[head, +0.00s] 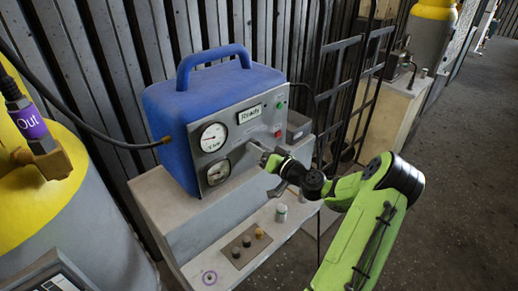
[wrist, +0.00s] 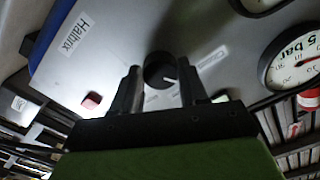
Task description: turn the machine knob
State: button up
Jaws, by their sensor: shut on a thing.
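The machine is a blue box (head: 165,115) with a handle on top and a grey front panel (head: 232,138). Its black round knob (wrist: 160,66) with a white pointer line shows in the wrist view, on the panel. My gripper (head: 266,156) reaches the panel from the right in the head view. In the wrist view, my gripper's two dark fingers (wrist: 158,80) stand on either side of the knob and are shut on it. In the head view the knob is hidden behind my gripper.
A red button (wrist: 91,101) is beside the knob in the wrist view. A ledge below holds a small control plate (head: 245,245). A yellow-topped cylinder (head: 60,220) stands at left; open floor lies right.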

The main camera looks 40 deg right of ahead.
jog(key=m+p, duration=0.2)
jog(key=m, duration=0.3)
jog(key=shift+m, duration=0.4)
dwell(0.4)
jog(key=o, duration=1)
jog(key=shift+o, duration=0.2)
jog(key=s, duration=1.5)
jog(key=shift+s+d+p, duration=0.2)
jog(key=shift+s+p, duration=0.2)
jog(key=shift+p, duration=0.05)
